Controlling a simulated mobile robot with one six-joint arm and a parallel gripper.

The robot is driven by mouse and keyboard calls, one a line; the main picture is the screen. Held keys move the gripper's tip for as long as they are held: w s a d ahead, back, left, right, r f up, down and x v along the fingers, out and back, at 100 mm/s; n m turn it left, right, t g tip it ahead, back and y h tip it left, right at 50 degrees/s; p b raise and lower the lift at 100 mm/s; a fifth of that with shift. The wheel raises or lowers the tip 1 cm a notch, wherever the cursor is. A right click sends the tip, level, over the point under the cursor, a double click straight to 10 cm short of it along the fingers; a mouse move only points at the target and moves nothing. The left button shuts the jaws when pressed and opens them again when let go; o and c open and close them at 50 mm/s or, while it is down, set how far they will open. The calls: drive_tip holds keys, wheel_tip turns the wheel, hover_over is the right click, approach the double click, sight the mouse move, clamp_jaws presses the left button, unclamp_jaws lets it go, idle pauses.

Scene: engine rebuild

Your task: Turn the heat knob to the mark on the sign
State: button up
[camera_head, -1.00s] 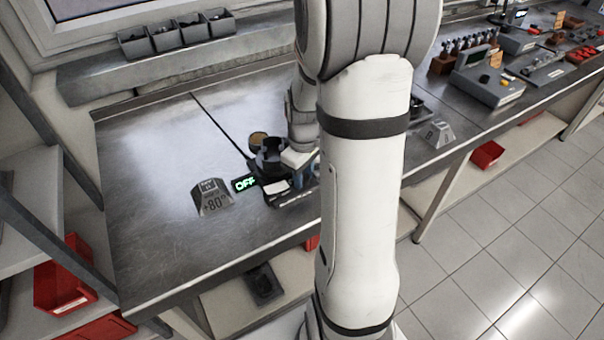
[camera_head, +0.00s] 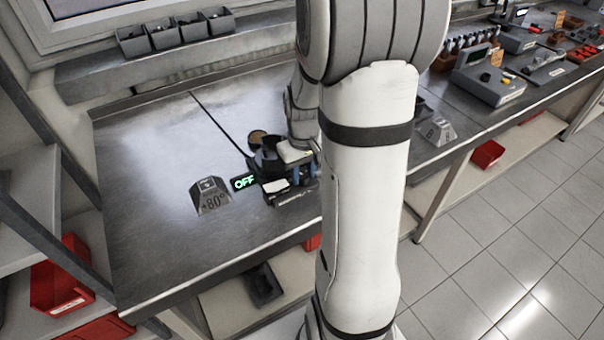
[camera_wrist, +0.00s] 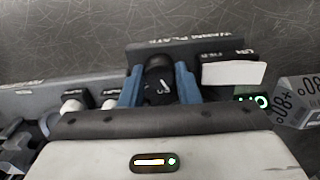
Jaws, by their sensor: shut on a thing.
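In the wrist view the black heat knob (camera_wrist: 158,71) sits on a grey panel (camera_wrist: 221,49) whose label is partly legible as "WARM PLAT". My gripper (camera_wrist: 158,84) has its blue fingers on either side of the knob and is shut on it. A white pointer line shows on the knob's face, tilted in the picture. The grey sign (camera_head: 211,197) reads "+80°" and stands left of the panel in the head view; its small upper marking is too small to read there. It also shows at the right edge of the wrist view (camera_wrist: 300,98).
A white rectangular piece (camera_wrist: 233,74) sits beside the knob, close to the right finger. A dark round holder (camera_head: 264,158) stands behind the panel. The steel bench (camera_head: 145,205) is clear to the left. Grey bins (camera_head: 163,36) stand on the back ledge.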

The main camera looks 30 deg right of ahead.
sight(303, 175)
drive_tip(key=m+b, duration=0.1)
drive_tip(key=m, duration=0.6)
drive_tip(key=m+b, duration=0.1)
drive_tip(key=m, duration=0.3)
drive_tip(key=shift+m, duration=2)
drive_tip(key=o, duration=0.7)
wheel_tip(303, 175, up, 8)
drive_tip(key=shift+f, duration=0.1)
